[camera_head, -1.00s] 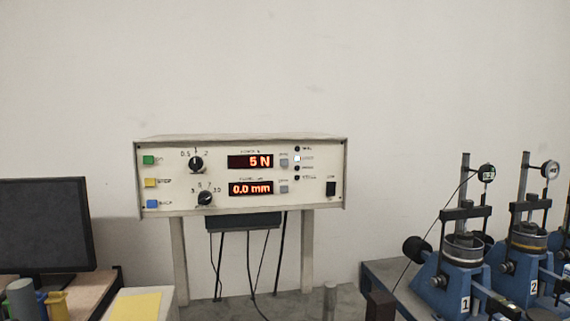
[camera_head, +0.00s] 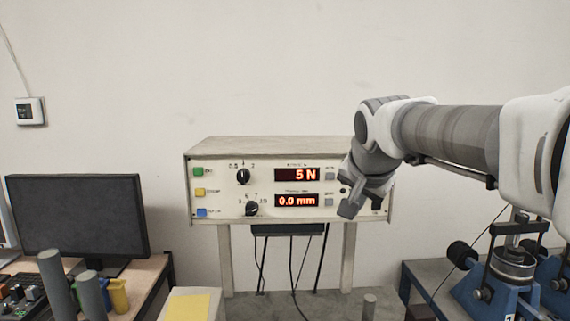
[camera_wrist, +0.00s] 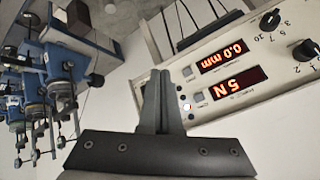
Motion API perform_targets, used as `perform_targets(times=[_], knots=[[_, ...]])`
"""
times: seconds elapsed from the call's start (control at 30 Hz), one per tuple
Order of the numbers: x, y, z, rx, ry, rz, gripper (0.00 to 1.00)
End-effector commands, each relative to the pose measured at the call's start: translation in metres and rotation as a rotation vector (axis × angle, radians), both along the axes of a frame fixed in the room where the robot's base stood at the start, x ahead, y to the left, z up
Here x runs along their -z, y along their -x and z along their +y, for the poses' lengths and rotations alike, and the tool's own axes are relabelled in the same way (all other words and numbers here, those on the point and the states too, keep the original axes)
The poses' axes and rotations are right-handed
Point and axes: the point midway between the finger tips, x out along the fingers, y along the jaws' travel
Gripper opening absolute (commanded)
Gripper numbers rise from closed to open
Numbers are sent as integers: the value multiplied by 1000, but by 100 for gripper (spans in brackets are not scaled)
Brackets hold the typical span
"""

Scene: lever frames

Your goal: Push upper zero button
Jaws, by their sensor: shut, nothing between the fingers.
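The control box (camera_head: 290,221) stands on legs against the wall. Its upper red display (camera_head: 297,175) reads 5 N and its lower display (camera_head: 297,200) reads 0.0 mm. The small grey upper zero button (camera_head: 330,175) is right of the 5 N display; it also shows in the wrist view (camera_wrist: 198,97), which is turned upside down. The lower zero button (camera_head: 328,202) is below it. My gripper (camera_head: 348,208) is shut and empty in front of the panel's right part, hiding some lamps. In the wrist view its fingertips (camera_wrist: 161,74) appear beside the buttons; contact cannot be told.
Green, yellow and blue buttons and two black knobs (camera_head: 243,176) fill the panel's left side. A monitor (camera_head: 78,215) stands at left. Blue test machines (camera_head: 490,290) stand at lower right, below my arm. Cables hang under the box.

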Motion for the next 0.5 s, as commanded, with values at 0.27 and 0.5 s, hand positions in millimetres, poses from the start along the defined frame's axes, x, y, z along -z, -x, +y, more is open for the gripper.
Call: perform_targets(times=[0.27,0.5], knots=[[-20,-25,4,53,-26,-34,0],[-20,-25,4,53,-26,-34,0]])
